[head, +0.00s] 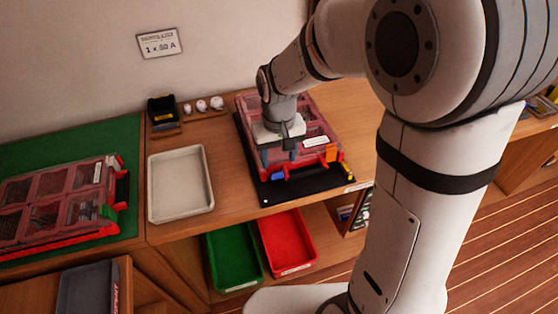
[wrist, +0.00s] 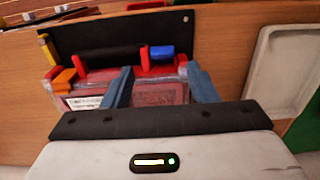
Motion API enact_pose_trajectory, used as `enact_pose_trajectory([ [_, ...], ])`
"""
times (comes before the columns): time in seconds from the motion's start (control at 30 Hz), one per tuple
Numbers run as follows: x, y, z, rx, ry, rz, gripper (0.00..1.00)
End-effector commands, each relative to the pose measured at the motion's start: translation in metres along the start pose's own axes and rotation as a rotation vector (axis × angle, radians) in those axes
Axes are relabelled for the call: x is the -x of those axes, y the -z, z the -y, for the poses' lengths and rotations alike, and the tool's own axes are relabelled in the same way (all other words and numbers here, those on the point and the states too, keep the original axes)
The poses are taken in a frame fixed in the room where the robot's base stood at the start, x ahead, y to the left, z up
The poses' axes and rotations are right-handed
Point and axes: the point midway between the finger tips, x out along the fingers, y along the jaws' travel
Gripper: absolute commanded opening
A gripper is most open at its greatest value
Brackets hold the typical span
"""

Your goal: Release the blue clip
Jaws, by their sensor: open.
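The blue clip (wrist: 162,53) is on the front edge of a red case with a clear lid (head: 246,103), beside a red post and the dark handle (wrist: 110,54). Whether it is latched I cannot tell. My gripper (wrist: 160,70) is open and empty above the case. In the wrist view its two blue-grey fingers stand apart, and the clip shows between and just beyond their tips. In the head view my gripper (head: 280,150) partly covers the case.
The case lies on a black mat (head: 300,190) on a wooden bench. A pale empty tray (head: 180,185) is left of it. Another red case (head: 60,200) lies on a green mat. A green bin (head: 233,255) and a red bin (head: 287,243) sit below the bench.

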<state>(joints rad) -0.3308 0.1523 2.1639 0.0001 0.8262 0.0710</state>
Motion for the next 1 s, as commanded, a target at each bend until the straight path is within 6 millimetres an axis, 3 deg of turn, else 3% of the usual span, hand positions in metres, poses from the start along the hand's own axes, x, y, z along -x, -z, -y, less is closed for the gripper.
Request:
enact_pose_trajectory([
  [0.1,-0.021,-0.001,0.002,0.005,0.0,0.005,0.53],
  [0.3,-0.045,-0.001,0.005,0.012,0.0,0.002,0.53],
  [0.67,-0.052,-0.001,0.007,0.017,0.0,-0.001,0.53],
  [1.0,-0.052,-0.001,0.007,0.018,0.0,-0.001,0.26],
])
